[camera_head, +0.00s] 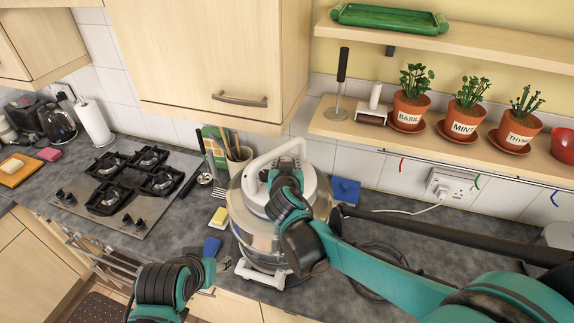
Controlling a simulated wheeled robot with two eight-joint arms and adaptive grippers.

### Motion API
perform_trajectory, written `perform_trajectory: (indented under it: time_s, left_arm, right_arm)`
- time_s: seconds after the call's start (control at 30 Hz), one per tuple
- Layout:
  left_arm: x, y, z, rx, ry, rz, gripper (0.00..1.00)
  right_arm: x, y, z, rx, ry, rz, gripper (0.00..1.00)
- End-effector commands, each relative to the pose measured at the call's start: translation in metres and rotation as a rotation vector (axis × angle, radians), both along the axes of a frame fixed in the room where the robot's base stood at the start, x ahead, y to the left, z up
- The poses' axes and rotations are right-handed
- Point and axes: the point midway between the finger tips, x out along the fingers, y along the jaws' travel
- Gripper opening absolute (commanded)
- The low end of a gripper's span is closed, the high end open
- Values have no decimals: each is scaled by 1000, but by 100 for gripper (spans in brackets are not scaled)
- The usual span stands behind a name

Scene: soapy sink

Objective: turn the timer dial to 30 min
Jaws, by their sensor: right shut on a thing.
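A large steel and white appliance (238,218) with a white handle stands on the counter. My right arm reaches in from the right over it, and my right gripper (286,176) points down at its top. The right gripper is shut on what looks like the timer dial there. The dial, its marks and the fingertips are hidden behind my own wrist, so I cannot read its setting. My left arm shows at the lower left, apart from the appliance; I cannot make out whether its gripper (206,268) is open or shut.
A gas hob (125,185) lies to the left. A utensil pot (238,160), a yellow sponge (219,217) and a blue box (345,190) are close to the appliance. A shelf (455,150) with herb pots and a wall cabinet (210,60) overhang the counter.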

Motion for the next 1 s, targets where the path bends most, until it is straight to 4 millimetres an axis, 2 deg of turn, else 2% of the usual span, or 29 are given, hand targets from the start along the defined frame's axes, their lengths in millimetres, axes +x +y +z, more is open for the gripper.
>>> perform_trajectory:
  time_s: [0.53,0.57,0.6,0.87,1.0]
  left_arm:
    - [0,0,-1,0,0,0,53]
    - [0,0,-1,0,0,0,53]
    - [0,0,-1,0,0,0,53]
    - [0,0,-1,0,0,0,53]
    - [0,0,-1,0,0,0,53]
  right_arm:
    - [-1,0,-2,3,4,-21,3]
    - [-1,0,-2,3,4,-21,34]
    - [-1,0,-2,2,4,-20,41]
    - [-1,0,-1,1,2,-20,41]
    - [-7,1,2,1,3,-19,41]
